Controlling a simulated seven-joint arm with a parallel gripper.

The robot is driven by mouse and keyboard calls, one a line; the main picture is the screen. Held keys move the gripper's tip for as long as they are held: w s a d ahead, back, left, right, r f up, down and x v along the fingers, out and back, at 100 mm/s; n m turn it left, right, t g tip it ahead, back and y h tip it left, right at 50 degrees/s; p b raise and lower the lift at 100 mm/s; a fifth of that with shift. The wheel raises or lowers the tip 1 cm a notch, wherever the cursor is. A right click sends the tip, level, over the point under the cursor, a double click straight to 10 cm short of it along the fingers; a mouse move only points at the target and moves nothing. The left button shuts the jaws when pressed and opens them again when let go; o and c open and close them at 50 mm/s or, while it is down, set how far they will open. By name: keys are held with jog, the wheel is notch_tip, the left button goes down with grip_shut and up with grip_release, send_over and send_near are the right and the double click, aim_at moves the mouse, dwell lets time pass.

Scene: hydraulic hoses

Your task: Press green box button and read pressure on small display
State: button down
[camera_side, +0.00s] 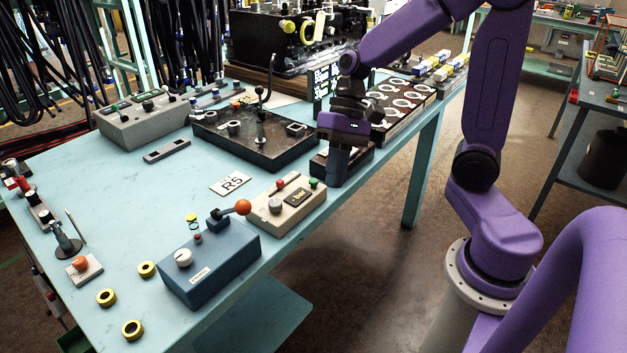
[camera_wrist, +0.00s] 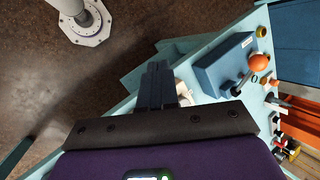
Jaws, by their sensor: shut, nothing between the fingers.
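A beige control box (camera_side: 286,206) sits near the right edge of the table. On its top are a green button (camera_side: 314,183), a red button (camera_side: 280,183), a grey knob (camera_side: 275,205) and a small dark display (camera_side: 296,198) whose reading is too small to make out. My gripper (camera_side: 337,182) is shut and empty, pointing down just right of and behind the green button, apart from it in the picture. In the wrist view my fingers (camera_wrist: 156,70) are together, and the beige box (camera_wrist: 184,93) is mostly hidden behind them.
A blue box (camera_side: 208,262) with an orange-balled lever (camera_side: 242,207) stands in front of the beige box; it also shows in the wrist view (camera_wrist: 226,66). A black tray (camera_side: 250,143) and a low dark box (camera_side: 360,156) lie behind. Left of the R5 plate (camera_side: 231,183) is bare table.

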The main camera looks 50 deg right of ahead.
jog(key=w+d+m+t+y, duration=0.2)
jog(key=w+d+m, duration=0.2)
jog(key=w+m, duration=0.25)
jog(key=r+m+t, duration=0.1)
jog(key=m+t, duration=0.2)
send_over(313, 181)
jog(key=d, duration=0.1)
jog(key=shift+s+d+r+y, duration=0.15)
jog(key=shift+y, duration=0.25)
jog(key=shift+f, duration=4.45)
jog(key=shift+f, duration=0.1)
jog(key=shift+f, duration=0.3)
jog(key=shift+f, duration=0.5)
jog(key=shift+r, duration=0.95)
